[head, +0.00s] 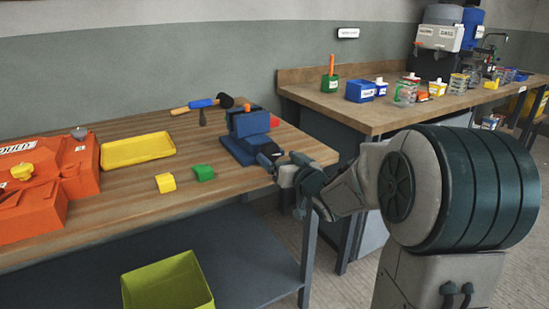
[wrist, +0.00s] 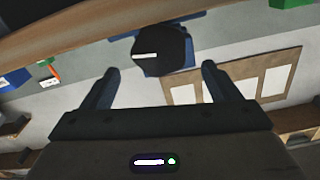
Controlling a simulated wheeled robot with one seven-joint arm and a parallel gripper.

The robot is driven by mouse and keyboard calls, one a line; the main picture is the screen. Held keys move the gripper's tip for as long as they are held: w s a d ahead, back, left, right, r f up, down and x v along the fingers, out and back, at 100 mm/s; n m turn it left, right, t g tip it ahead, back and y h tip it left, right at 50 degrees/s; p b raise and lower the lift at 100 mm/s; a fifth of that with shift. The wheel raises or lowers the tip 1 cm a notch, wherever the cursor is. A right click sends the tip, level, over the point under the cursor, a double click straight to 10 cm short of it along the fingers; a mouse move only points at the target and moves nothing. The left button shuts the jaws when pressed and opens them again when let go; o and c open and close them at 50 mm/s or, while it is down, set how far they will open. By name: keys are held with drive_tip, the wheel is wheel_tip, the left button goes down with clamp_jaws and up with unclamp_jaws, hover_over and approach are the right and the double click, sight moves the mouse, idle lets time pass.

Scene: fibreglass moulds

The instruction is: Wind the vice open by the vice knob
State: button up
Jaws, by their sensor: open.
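The blue vice (head: 240,150) stands on the right end of the wooden workbench (head: 225,182). In the wrist view the dark vice knob (wrist: 155,50), with a white mark on its face, is ahead of my gripper (wrist: 160,70). The two fingers are apart and lie to the left and right of the knob, with no contact visible. Part of the blue vice shows behind the knob. In the head view my gripper (head: 283,168) is at the bench's right edge, close to the vice's front end. It hides part of the knob there.
A second bench (head: 385,112) with pots stands behind at right. A lime bin (head: 168,287) sits below.

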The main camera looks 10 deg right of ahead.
sight(269, 153)
drive_tip(key=shift+x, duration=1.6)
drive_tip(key=c, duration=1)
drive_tip(key=shift+f+n+b, duration=0.1)
drive_tip(key=shift+n+b, duration=0.3)
drive_tip(key=shift+b, duration=0.15)
drive_tip(key=n+b, duration=0.2)
drive_tip(key=n, duration=0.1)
drive_tip(key=n+b, duration=0.1)
drive_tip(key=b, duration=0.1)
drive_tip(key=shift+a+f+n, duration=0.15)
drive_tip(key=shift+a+n, duration=0.1)
drive_tip(key=shift+n, duration=0.05)
drive_tip(key=n+b, duration=0.4)
drive_tip(key=n, duration=0.1)
drive_tip(key=shift+s+a, duration=0.15)
drive_tip(key=shift+n+b, duration=0.35)
drive_tip(key=shift+n, duration=0.05)
